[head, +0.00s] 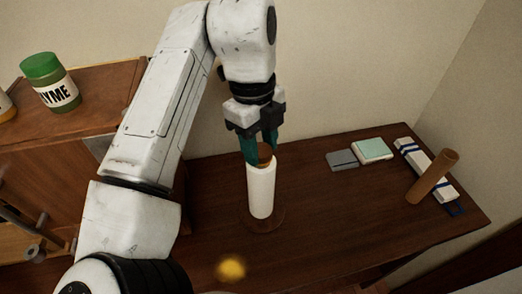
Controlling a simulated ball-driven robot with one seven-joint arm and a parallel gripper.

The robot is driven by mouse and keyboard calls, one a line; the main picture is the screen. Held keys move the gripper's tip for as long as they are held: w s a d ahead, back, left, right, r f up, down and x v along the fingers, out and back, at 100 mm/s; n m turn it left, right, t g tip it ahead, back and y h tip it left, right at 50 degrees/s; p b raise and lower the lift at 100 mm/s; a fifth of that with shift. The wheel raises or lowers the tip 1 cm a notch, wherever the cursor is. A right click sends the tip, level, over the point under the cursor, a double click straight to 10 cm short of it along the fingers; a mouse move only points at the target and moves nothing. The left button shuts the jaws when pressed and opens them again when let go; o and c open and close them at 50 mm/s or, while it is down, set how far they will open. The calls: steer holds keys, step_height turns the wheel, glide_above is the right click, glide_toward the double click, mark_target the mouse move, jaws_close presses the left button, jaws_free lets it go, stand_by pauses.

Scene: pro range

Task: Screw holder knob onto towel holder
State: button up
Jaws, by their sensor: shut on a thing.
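The towel holder stands upright on the dark wooden table, its round base (266,225) showing around the foot of a white paper towel roll (261,192). My gripper (262,155) points down right over the top of the roll. Its teal fingers are shut on the brown holder knob (264,152), which sits at the top of the roll. The fingers partly hide the knob. I cannot tell whether the knob touches the holder's rod, which is hidden by the roll and fingers.
A green-lidded thyme jar (50,84) stands on a wooden cabinet (95,95) at left. A grey box (342,160), a pale green box (372,150), a white-and-blue long box (420,163) and a brown cylinder (432,178) are at right. A blurred yellow thing (231,269) is in front.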

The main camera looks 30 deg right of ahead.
steer(key=m, duration=0.6)
steer(key=shift+d+f+y, duration=0.1)
steer(key=shift+y, duration=0.3)
steer(key=o, duration=1.1)
steer(key=shift+n+p, duration=0.6)
steer(key=shift+r+n+p, duration=0.2)
steer(key=shift+n+p, duration=0.45)
steer(key=shift+n, duration=0.25)
steer(key=n+p, duration=0.1)
steer(key=n, duration=0.1)
steer(key=shift+f+n+h, duration=0.1)
steer(key=shift+n+h, duration=0.2)
steer(key=shift+h, duration=0.1)
steer(key=shift+f, duration=0.1)
